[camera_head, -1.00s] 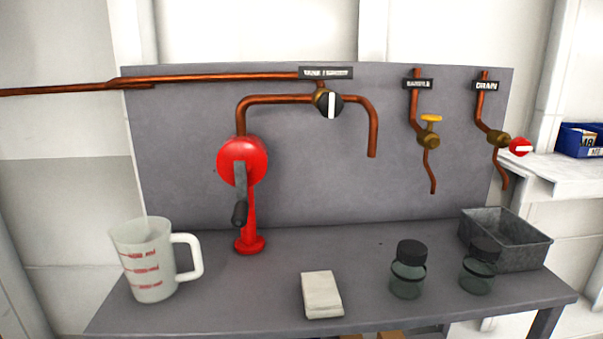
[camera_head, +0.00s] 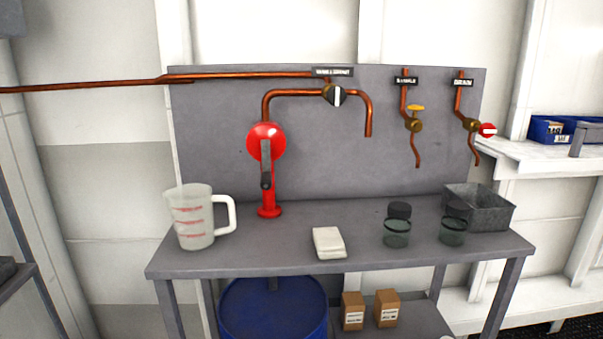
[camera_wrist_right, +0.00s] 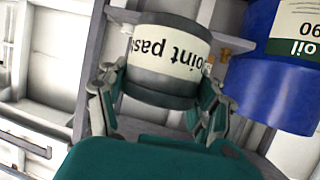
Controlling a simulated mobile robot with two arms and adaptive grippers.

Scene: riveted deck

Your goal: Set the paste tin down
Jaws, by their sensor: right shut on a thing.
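The paste tin (camera_wrist_right: 168,52) is a dark grey round tin with a pale label reading "oint pas", upside down in the right wrist view. My right gripper (camera_wrist_right: 158,88) is shut on it, with one finger on each side. The tin is held up, and I see no surface touching it. Neither the tin in full nor my grippers can be made out in the head view. My left gripper is not in view.
The grey bench (camera_head: 280,250) bears a measuring jug (camera_head: 193,220), a red hand pump (camera_head: 266,150), a folded cloth (camera_head: 328,243), two jars (camera_head: 397,233) and a metal tray (camera_head: 490,215). A blue drum (camera_head: 272,310) and two boxes (camera_head: 386,310) are below.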

